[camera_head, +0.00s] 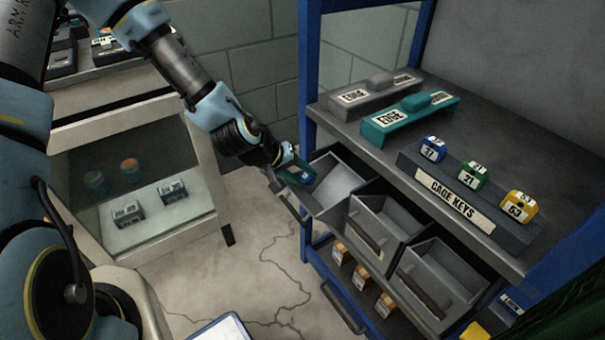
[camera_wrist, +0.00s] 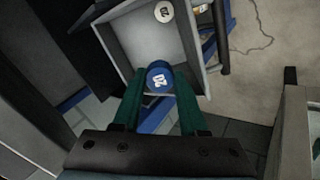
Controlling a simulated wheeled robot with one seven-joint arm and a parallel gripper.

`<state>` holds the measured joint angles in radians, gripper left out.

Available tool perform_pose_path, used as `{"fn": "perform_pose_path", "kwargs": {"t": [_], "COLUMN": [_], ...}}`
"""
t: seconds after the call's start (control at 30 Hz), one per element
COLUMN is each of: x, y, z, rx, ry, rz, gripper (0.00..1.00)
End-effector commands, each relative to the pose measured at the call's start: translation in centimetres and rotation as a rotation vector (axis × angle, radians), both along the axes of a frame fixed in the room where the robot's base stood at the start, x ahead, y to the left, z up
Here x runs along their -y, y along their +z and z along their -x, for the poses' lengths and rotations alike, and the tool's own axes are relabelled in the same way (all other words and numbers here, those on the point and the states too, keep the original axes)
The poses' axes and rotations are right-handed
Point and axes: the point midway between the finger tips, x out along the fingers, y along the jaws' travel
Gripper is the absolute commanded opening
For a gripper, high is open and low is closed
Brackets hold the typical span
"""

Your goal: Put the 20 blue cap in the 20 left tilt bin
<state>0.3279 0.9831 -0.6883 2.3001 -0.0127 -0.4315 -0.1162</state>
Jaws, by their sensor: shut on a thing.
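My gripper (camera_head: 292,174) is shut on the blue cap (camera_head: 303,174) at the left end of the row of tilt bins. In the wrist view the cap (camera_wrist: 158,76) shows its round blue face with a white 20 between the green fingers. The left tilt bin (camera_head: 337,183) is tipped open, grey and box-shaped. My gripper is at its left edge in the head view. In the wrist view the cap overlaps the near side of this bin (camera_wrist: 197,52); I cannot tell its height over the rim. A pale round disc (camera_wrist: 164,12) with a dark mark shows at the bin's far side.
Two more grey tilt bins (camera_head: 384,222) (camera_head: 437,276) stand to the right. The shelf above holds a cage keys block (camera_head: 450,196) with blue, green and yellow caps, and two edge blocks (camera_head: 410,119). Blue rack posts (camera_head: 309,75) stand close. A glass-fronted cabinet (camera_head: 205,183) is left.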

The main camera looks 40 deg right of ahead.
Motion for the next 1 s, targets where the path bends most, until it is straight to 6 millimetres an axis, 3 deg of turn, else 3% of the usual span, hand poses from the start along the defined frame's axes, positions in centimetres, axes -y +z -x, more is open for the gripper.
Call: {"fn": "perform_pose_path", "kwargs": {"t": [0.43, 1.0], "x": [0.6, 1.9], "y": [0.3, -1.7], "z": [0.3, 0.3], "rx": [0.003, 0.000], "ry": [-0.002, -0.001], "rz": [-0.002, 0.000], "gripper": [0.00, 0.00]}}
